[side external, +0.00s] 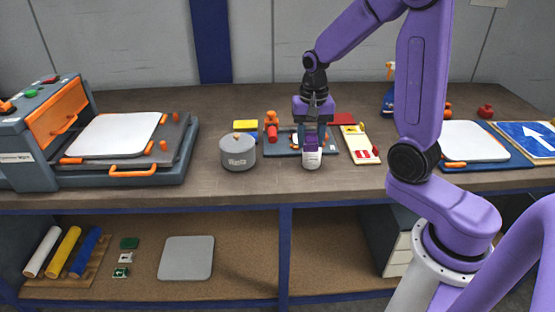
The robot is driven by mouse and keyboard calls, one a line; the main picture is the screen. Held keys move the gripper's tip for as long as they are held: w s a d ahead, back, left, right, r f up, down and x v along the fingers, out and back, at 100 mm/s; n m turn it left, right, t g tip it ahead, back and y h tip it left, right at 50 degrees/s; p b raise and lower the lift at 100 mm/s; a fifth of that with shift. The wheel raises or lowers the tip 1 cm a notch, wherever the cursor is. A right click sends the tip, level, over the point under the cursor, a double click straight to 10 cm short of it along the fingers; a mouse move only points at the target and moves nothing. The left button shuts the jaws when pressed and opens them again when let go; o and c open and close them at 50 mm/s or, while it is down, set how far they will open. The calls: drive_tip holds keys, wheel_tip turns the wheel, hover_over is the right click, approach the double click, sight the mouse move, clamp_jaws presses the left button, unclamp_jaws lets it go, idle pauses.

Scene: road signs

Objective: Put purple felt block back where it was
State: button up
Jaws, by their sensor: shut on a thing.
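My gripper (311,135) points straight down over the middle of the workbench and is shut on the purple felt block (312,146). The block's upper part is purple. A whitish part with small dark marks shows at its lower end, near the front edge of a dark tray (329,154). I cannot tell whether the block touches the bench or hangs just above it. My fingers hide part of the block and the tray behind it.
A grey lidded pot (238,153) stands close on the left, with yellow and blue blocks (245,127) behind it. A cream board (360,144) lies on the right. Bench space in front is clear.

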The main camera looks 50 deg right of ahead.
drive_tip(key=w+d+f, duration=0.1)
drive_tip(key=w+f, duration=0.3)
drive_tip(key=w, duration=0.5)
hover_over(277, 164)
drive_tip(key=f, duration=0.4)
drive_tip(key=shift+s+f, duration=0.35)
drive_tip(key=shift+w+f, duration=0.3)
drive_tip(key=shift+f, duration=1.65)
drive_tip(key=shift+f, duration=0.15)
drive_tip(key=o, duration=0.9)
drive_tip(key=shift+o, duration=0.2)
